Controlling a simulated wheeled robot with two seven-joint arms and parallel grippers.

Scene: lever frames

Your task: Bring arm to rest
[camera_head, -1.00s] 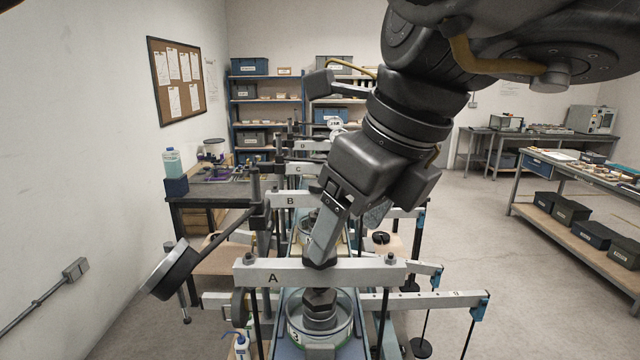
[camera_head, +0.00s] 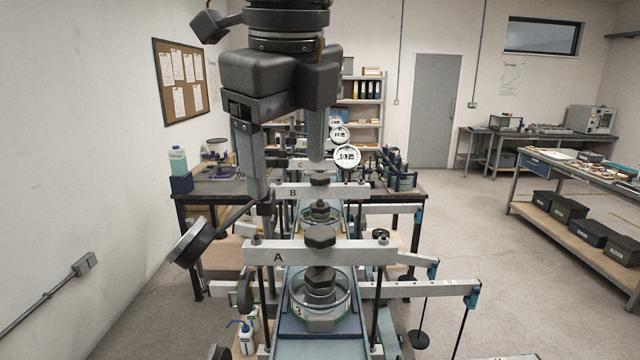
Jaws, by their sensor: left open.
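My left gripper (camera_head: 287,176) hangs fingers down from the top of the picture, left of centre. Its two fingers are apart with nothing between them. It is above the row of lever frames, in front of beam B (camera_head: 310,191) in the picture. The gripper is clear of beam A. My right gripper is not in view.
Lever arms with blue ends (camera_head: 473,294) and hanging weights (camera_head: 419,339) stick out to the right. Dial gauges (camera_head: 346,156) stand behind. A bench (camera_head: 572,202) is at right; the floor between is clear.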

